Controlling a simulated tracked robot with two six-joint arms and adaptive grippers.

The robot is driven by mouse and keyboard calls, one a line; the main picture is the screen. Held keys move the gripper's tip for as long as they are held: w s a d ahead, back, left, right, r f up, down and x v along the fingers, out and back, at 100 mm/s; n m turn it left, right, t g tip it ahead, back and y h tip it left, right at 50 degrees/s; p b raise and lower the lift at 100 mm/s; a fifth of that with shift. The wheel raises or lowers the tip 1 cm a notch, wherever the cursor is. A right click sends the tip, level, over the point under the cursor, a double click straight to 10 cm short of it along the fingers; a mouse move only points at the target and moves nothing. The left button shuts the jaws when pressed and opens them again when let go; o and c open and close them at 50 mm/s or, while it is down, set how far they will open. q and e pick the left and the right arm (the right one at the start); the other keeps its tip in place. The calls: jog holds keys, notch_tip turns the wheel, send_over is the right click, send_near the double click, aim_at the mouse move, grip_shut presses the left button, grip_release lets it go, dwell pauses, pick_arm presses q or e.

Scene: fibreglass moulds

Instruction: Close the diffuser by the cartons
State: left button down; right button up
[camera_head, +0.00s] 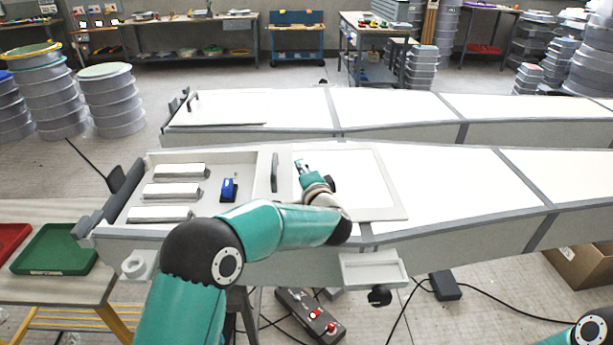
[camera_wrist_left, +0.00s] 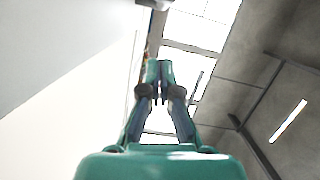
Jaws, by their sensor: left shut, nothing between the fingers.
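The diffuser (camera_head: 350,178) is a white framed panel on the near light bench. It lies to the right of an open bay (camera_head: 215,185), so the bay is uncovered. A dark upright handle (camera_head: 274,172) stands at the panel's left edge. My left gripper (camera_head: 300,164) is over the panel, a little right of the handle and apart from it in the picture. Its fingers are together and empty; they also show shut in the left wrist view (camera_wrist_left: 158,68). My right gripper is out of view; only part of that arm shows at the lower right.
The bay holds white bars (camera_head: 178,170) and a blue object (camera_head: 229,188). A cardboard carton (camera_head: 585,268) stands on the floor at right. A second bench (camera_head: 250,110) behind has its left bay covered. Red and green trays (camera_head: 55,248) lie at left.

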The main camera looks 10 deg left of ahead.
aim_at(285, 180)
pick_arm(q)
jog(key=a, duration=0.3)
jog(key=shift+w+a+f, duration=0.1)
jog(key=shift+w+f, duration=0.1)
jog(key=shift+f, duration=0.05)
jog(key=shift+s+a+f, duration=0.15)
jog(key=shift+s+a, duration=0.05)
jog(key=shift+a, duration=0.4)
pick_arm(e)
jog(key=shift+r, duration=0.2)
pick_arm(q)
jog(key=shift+a, duration=0.1)
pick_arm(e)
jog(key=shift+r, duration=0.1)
